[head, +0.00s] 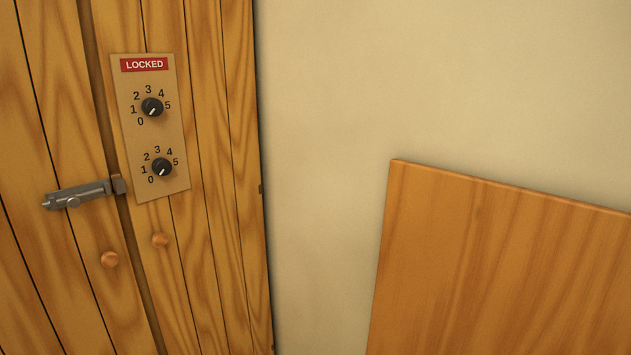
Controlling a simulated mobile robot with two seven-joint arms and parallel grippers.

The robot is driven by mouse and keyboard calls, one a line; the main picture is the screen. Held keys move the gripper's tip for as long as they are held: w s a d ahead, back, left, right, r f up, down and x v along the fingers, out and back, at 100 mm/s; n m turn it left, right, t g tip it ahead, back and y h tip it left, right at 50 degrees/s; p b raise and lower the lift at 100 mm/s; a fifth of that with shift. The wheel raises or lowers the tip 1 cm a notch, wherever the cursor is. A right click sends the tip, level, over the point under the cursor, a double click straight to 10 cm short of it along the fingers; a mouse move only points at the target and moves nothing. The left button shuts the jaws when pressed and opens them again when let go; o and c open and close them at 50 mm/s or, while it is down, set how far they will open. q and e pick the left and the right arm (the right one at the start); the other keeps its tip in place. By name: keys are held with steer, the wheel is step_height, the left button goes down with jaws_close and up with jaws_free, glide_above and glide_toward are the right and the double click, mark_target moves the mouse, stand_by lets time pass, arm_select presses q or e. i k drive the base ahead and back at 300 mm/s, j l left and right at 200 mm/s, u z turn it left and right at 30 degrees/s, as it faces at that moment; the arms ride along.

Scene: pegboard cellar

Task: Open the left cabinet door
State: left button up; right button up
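The left cabinet door (60,110) is plank wood and stands shut at the left, partly cut off by the picture edge. A grey metal slide bolt (80,194) spans from the left door to a catch (119,184) at the gap. Neither gripper is in view.
A flat wooden board or panel (500,270) stands at the lower right, in front of or against the beige wall (430,80). Bare wall shows between it and the cabinet. The space before the doors looks clear.

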mark_target(68, 285)
steer(key=u, duration=1.25)
